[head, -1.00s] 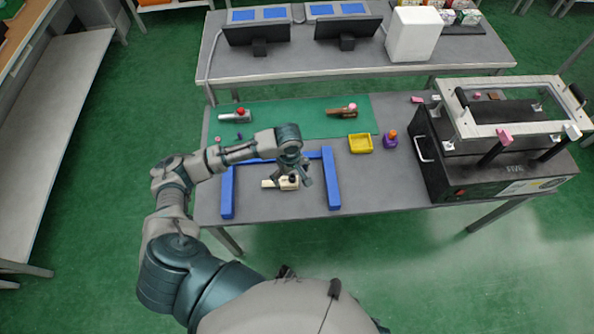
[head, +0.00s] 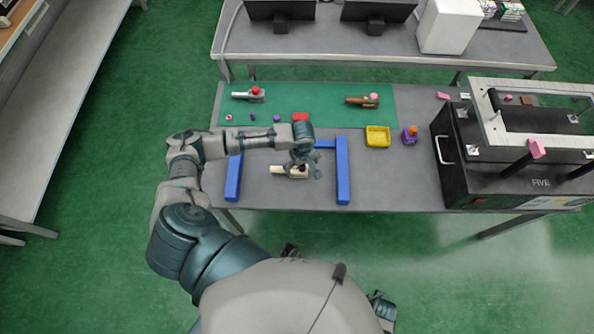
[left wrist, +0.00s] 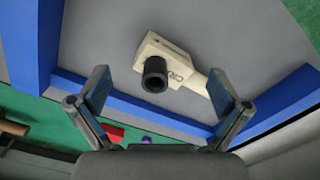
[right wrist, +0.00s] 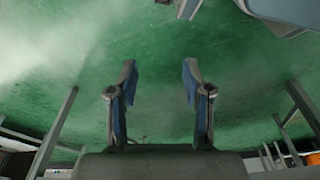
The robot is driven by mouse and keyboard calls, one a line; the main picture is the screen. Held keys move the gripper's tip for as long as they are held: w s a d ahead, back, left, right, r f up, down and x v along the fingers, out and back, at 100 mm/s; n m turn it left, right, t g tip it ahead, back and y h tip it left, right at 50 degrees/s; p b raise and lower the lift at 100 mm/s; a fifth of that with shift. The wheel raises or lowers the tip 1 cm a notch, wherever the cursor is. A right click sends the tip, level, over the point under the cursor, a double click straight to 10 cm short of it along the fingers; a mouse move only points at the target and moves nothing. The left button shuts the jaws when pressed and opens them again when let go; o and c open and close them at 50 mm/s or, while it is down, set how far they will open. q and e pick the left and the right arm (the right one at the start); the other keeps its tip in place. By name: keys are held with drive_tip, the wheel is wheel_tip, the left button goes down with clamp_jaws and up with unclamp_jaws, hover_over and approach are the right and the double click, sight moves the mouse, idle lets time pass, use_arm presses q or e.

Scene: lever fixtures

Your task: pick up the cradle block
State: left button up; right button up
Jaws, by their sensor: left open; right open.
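The cradle block (head: 288,171) is a cream block with a narrow handle-like end and a black round knob. It lies on the grey table inside a blue U-shaped frame. In the left wrist view the block (left wrist: 172,58) shows lettering starting with "CR", and its black knob faces the camera. My left gripper (head: 306,171) is above the block and partly covers it in the head view. In the left wrist view the left gripper (left wrist: 161,76) is open, its fingers apart on either side of the knob, not visibly touching the block. My right gripper (right wrist: 160,70) is open and empty above green floor.
The blue frame (head: 343,170) borders the block at left, right and back. A green mat (head: 320,92) behind holds lever pieces and small parts. A yellow tray (head: 377,136) and purple piece (head: 410,136) stand right. A black machine (head: 470,165) fills the right end.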

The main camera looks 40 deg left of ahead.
sight(301, 174)
use_arm(q)
drive_tip(key=f, duration=0.1)
drive_tip(key=a+f+b, duration=0.1)
drive_tip(key=f, duration=0.1)
drive_tip(key=a+f, duration=0.1)
drive_tip(key=shift+s+a+f, duration=0.15)
drive_tip(key=shift+a+f, duration=0.05)
drive_tip(key=shift+f, duration=0.2)
drive_tip(key=shift+s+d+f, duration=0.1)
drive_tip(key=shift+f, duration=0.2)
drive_tip(key=shift+s+d, duration=0.25)
drive_tip(key=shift+d, duration=1)
drive_tip(key=c, duration=0.8)
drive_tip(key=shift+a, duration=0.4)
drive_tip(key=shift+c, duration=0.8)
drive_tip(key=shift+w+a+f, duration=0.15)
drive_tip(key=shift+a, duration=0.25)
use_arm(e)
drive_tip(key=shift+w+a+r, duration=0.2)
drive_tip(key=shift+r, duration=0.5)
drive_tip(key=shift+w+a+r, duration=0.2)
drive_tip(key=shift+r, duration=0.5)
drive_tip(key=shift+w+a+r, duration=0.2)
drive_tip(key=shift+r, duration=0.5)
